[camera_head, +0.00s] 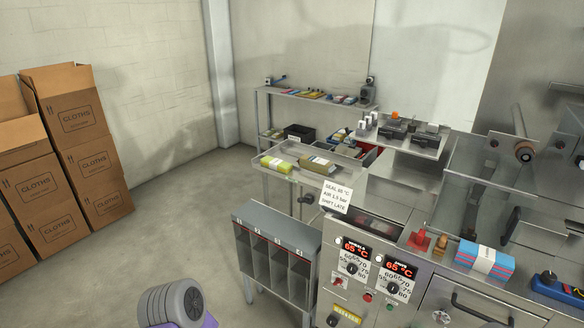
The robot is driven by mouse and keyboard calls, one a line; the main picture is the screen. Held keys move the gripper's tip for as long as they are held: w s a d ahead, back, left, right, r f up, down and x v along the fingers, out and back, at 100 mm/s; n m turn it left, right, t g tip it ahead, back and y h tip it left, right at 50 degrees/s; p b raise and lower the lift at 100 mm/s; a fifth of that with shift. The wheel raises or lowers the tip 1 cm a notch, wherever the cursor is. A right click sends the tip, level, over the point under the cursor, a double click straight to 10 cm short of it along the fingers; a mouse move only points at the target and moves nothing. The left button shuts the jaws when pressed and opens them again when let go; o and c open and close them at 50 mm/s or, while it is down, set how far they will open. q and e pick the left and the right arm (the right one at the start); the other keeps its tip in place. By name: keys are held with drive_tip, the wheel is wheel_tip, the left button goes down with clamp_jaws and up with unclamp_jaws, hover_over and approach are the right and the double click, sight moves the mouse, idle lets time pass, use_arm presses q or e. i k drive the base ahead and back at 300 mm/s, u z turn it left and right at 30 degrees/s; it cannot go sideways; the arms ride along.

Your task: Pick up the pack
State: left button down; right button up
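A banded stack of blue and pink cloths (485,260) lies on the steel machine top at the right, beside a red-handled item. On a steel tray further back lie a yellow-green pack (276,164) and an olive-brown pack (317,165), side by side and apart from each other. I cannot tell which of these the task means by the pack. Neither of my grippers shows in the head view, and no pack is seen being held. A grey ribbed and purple part at the bottom left appears to be mine.
The machine's control panel (365,285) has red displays and knobs, with a paper note above it. A grey slotted rack (278,255) stands to its left. Cardboard boxes (60,190) are stacked at the far left. A shelf unit (320,98) stands behind. Open floor lies between boxes and rack.

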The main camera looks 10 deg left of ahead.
sight(314, 163)
drive_tip(key=u, duration=1.35)
drive_tip(key=i, duration=6.55)
drive_tip(key=z, duration=4.3)
drive_tip(key=i, duration=1)
